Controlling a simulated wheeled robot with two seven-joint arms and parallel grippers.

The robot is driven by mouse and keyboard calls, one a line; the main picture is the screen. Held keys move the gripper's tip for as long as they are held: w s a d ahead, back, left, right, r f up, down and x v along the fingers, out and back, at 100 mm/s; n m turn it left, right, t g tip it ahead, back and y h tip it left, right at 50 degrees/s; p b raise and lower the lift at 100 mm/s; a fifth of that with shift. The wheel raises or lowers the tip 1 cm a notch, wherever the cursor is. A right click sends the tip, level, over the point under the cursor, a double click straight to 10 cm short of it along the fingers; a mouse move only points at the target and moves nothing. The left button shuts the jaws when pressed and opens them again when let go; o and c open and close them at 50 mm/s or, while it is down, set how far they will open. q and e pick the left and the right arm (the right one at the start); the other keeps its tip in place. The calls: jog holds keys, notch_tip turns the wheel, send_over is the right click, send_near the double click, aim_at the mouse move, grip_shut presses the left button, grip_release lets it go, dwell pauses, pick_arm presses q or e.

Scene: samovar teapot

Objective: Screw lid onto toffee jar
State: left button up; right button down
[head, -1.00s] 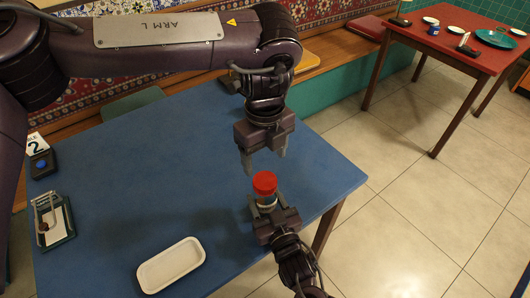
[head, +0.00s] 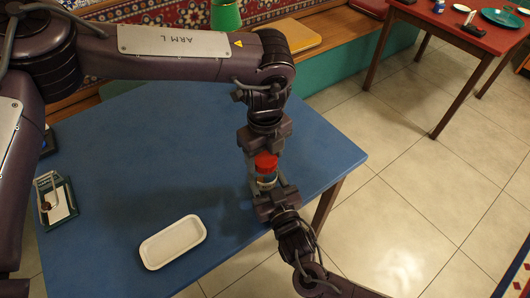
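The toffee jar (head: 266,181) is upright near the right edge of the blue table (head: 120,160), with the red lid (head: 266,162) on top of it. Whether the lid's thread is engaged cannot be seen. My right gripper (head: 266,184) comes from the front and is shut on the jar's body. My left gripper (head: 265,158) points down from above, with its fingers on either side of the red lid. Whether the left fingers press on the lid or stand slightly apart cannot be told.
A white tray (head: 149,257) lies empty at the table's front. A small framed stand (head: 66,205) is at the left. A red table (head: 460,37) with dishes stands at the back right. A bench with a yellow board (head: 285,38) runs behind. The table's middle is clear.

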pick_arm(q)
jog(key=c, duration=0.8)
jog(key=shift+m, duration=0.9)
jog(key=o, duration=1.1)
jog(key=shift+r, duration=2.3)
